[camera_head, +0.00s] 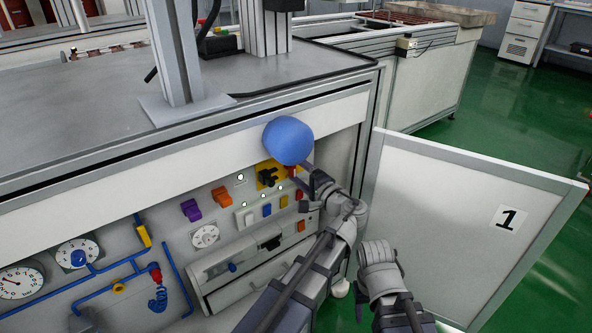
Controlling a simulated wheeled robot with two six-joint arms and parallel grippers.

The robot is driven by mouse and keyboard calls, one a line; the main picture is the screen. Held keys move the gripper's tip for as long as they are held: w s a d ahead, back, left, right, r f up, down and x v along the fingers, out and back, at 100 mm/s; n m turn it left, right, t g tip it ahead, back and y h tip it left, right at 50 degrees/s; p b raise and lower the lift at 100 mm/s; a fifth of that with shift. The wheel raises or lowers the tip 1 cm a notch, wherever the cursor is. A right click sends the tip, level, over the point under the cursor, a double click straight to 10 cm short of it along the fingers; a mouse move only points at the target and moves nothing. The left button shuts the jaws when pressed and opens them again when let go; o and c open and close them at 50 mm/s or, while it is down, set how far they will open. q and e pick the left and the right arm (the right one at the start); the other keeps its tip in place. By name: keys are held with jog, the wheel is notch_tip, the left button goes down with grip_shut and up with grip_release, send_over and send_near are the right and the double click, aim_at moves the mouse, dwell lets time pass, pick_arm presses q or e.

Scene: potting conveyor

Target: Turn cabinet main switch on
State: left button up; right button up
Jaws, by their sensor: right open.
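The cabinet (215,262) has its front panel exposed, with the door (455,215) marked 1 swung open to the right. A black rotary switch (267,177) on a yellow plate, which looks like the main switch, sits at the panel's upper right. Its exact handle angle is hard to tell. My right gripper (303,174) is open just right of the yellow plate, close to the panel. Its fingertips are small and partly hidden; I cannot tell whether they touch anything. A smooth blue rounded object (288,140) shows just above the gripper. My left gripper is not in view.
Purple (191,210) and orange (222,196) switches, small buttons and dials (77,254) crowd the panel. Blue pipes run at the lower left. The worktop (70,110) overhangs above. Green floor is free beyond the door.

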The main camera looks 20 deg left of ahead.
dwell(0.5)
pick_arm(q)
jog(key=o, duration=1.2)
